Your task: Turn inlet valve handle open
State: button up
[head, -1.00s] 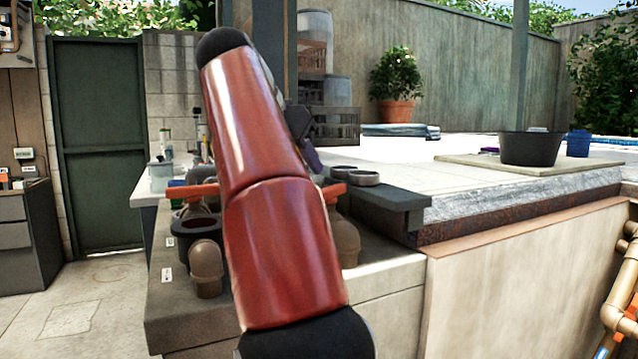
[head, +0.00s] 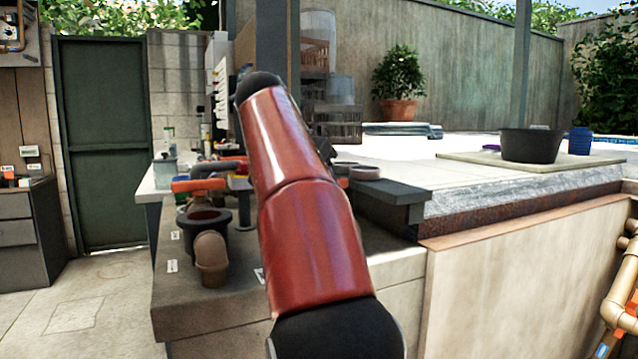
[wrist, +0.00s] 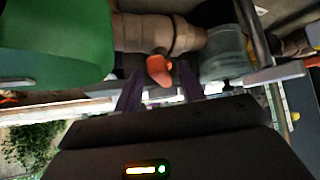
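An orange valve handle (head: 198,185) shows on the counter left of my arm in the head view. In the wrist view an orange handle (wrist: 160,70) sticks out below a brown pipe fitting (wrist: 155,33); I cannot tell if it is the same handle. My gripper (wrist: 160,88) is open, with its dark purple fingers apart on either side of that handle's end in the picture. No contact can be made out. In the head view my red arm hides the gripper and part of the counter.
A brown pipe elbow (head: 211,258) and a black ring-shaped fitting (head: 203,219) stand on the counter's front. A raised dark ledge (head: 385,190) is right of my arm. In the wrist view a green object (wrist: 60,40) and a grey cylinder (wrist: 225,52) flank the fitting.

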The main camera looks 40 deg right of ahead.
aim_at(342, 180)
grip_shut()
jog(key=shift+s, duration=0.1)
jog(key=n+t+y, duration=0.1)
jog(key=n, duration=0.1)
jog(key=s+d+n+t, duration=0.1)
jog(key=n, duration=0.1)
jog(key=s+n+t+y, duration=0.1)
jog(key=n+t, duration=0.1)
jog(key=shift+d+r+y+p, duration=0.15)
jog(key=shift+d+y+p, duration=0.05)
jog(key=shift+y+p, duration=0.1)
jog(key=n+y, duration=0.1)
jog(key=n, duration=0.1)
jog(key=d+n+t+y, duration=0.1)
jog(key=n, duration=0.1)
jog(key=n+t+y, duration=0.1)
jog(key=shift+s+d+n+y, duration=0.35)
jog(key=shift+n+y, duration=0.05)
dwell(0.4)
